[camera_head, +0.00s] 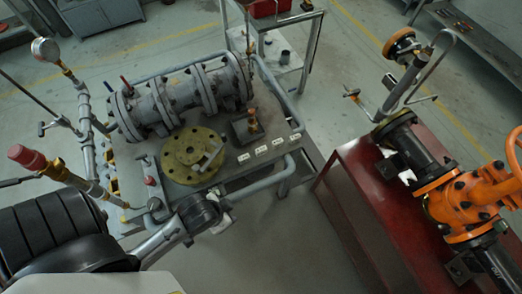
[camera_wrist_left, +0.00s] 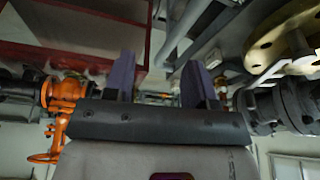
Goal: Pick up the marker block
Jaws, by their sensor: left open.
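A small dark block with an orange-brown piece on top (camera_head: 248,124) stands on the grey workbench (camera_head: 268,178) in the head view, right of the yellow round flange (camera_head: 193,155). It may be the marker block; I cannot tell for sure. In the left wrist view my left gripper (camera_wrist_left: 159,82) shows two dark purple fingers spread apart, with nothing visible between them. I cannot make out its fingertips in the head view. The yellow flange shows at the upper right of the wrist view (camera_wrist_left: 285,38). My right gripper is not in view.
A grey flanged pipe (camera_head: 180,98) lies along the back of the bench. A pipe with a gauge (camera_head: 45,49) rises at its left. Small white labels (camera_head: 261,150) lie near the block. A red table (camera_head: 365,200) with an orange valve (camera_head: 465,205) stands right, across a floor gap.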

